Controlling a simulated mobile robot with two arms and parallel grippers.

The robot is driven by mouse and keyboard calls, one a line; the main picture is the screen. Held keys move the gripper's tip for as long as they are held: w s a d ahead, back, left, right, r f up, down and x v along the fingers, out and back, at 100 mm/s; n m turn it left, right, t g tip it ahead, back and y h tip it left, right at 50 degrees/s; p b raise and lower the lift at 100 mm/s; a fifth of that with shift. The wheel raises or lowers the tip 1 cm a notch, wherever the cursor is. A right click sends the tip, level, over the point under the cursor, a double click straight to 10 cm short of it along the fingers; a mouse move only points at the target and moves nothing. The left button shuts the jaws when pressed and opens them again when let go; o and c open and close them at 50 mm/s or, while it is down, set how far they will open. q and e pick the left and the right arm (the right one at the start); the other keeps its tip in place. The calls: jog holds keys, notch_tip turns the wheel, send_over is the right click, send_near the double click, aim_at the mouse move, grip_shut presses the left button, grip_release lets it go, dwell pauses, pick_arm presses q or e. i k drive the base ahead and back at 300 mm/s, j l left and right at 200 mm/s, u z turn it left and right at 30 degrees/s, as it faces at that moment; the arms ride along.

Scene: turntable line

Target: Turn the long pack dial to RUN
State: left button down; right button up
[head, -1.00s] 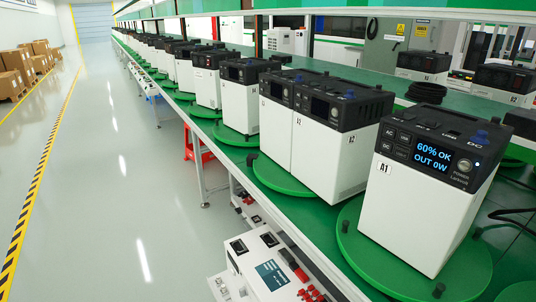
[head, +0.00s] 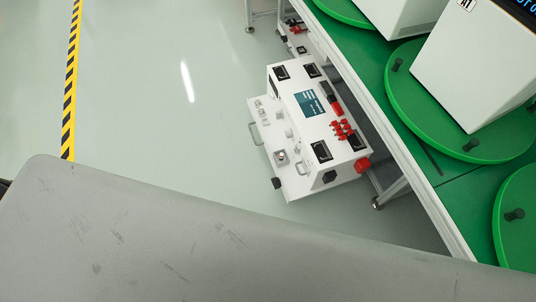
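A white boxy unit (head: 293,100) with a dark screen (head: 310,103), black-framed sockets and red connectors stands low beside the green-topped bench. Its lower front ledge (head: 297,184) carries several small grey fittings, and one of them is a square plate with a round part (head: 281,157). I cannot tell which fitting, if any, is the long pack dial, and no RUN label is readable. Neither of my grippers is in view.
The green bench (head: 445,188) runs along the right, with white packs (head: 463,75) on green turntables (head: 425,117). A bench leg (head: 391,192) stands right of the unit. The grey floor (head: 170,110) to the left is clear up to a yellow-black line (head: 70,100).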

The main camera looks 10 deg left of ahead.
aim_at(289, 133)
jog(key=i+j+z, duration=0.1)
jog(key=z, duration=0.5)
jog(key=i+j+z, duration=0.15)
jog(key=j+z, duration=0.2)
jog(key=j, duration=0.6)
jog(key=j+z, duration=0.35)
jog(key=j, duration=0.55)
